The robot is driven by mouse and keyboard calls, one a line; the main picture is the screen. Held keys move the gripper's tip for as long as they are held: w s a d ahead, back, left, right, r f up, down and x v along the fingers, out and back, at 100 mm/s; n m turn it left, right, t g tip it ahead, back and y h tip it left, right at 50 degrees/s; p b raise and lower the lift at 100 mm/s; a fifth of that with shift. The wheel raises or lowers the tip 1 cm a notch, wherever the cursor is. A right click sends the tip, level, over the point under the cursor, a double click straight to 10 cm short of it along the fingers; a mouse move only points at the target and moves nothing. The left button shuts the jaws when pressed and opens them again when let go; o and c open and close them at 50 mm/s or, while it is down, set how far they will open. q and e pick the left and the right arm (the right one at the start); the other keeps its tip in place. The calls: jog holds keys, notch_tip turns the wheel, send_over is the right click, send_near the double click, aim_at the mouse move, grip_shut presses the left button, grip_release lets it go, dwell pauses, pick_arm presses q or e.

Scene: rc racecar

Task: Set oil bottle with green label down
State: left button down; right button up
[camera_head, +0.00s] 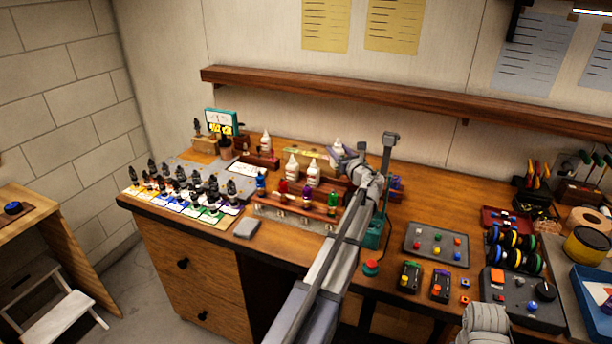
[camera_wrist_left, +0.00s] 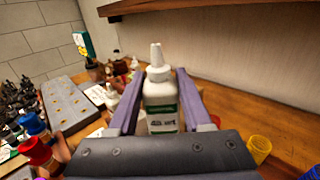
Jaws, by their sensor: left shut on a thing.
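The oil bottle with the green label (camera_wrist_left: 160,103) is white with a pointed cap. It stands upright between the purple fingers of my left gripper (camera_wrist_left: 155,98), which is shut on it. Its base is hidden behind the gripper body, so I cannot tell whether it touches the surface below. In the head view the top of a white bottle (camera_head: 338,147) shows at my left gripper (camera_head: 347,160), above the back of the workbench (camera_head: 410,215). My right gripper does not show.
Two similar white bottles (camera_head: 292,168) (camera_head: 313,173) stand in the wooden rack just left of my gripper, and another (camera_head: 266,142) stands farther back. Colored drivers (camera_head: 307,195) stand in front. A teal stand (camera_head: 375,232) is close on the right. A wall shelf (camera_head: 350,92) runs above.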

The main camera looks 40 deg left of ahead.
pick_arm(q)
jog(key=shift+w+a+g, duration=0.25)
jog(key=shift+a+g, duration=0.05)
jog(key=shift+s+d+f+b, duration=0.15)
jog(key=shift+d+f+b, duration=0.05)
jog(key=shift+f+b, duration=0.2)
notch_tip(320, 180, down, 9)
jog(key=b, duration=0.9)
jog(key=shift+a, duration=0.1)
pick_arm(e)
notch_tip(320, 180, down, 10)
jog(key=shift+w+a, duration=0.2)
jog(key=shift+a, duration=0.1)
pick_arm(q)
jog(key=shift+f, duration=0.15)
jog(key=shift+f+b, duration=0.15)
jog(key=shift+b, duration=0.2)
jog(key=shift+c, duration=1.7)
grip_release()
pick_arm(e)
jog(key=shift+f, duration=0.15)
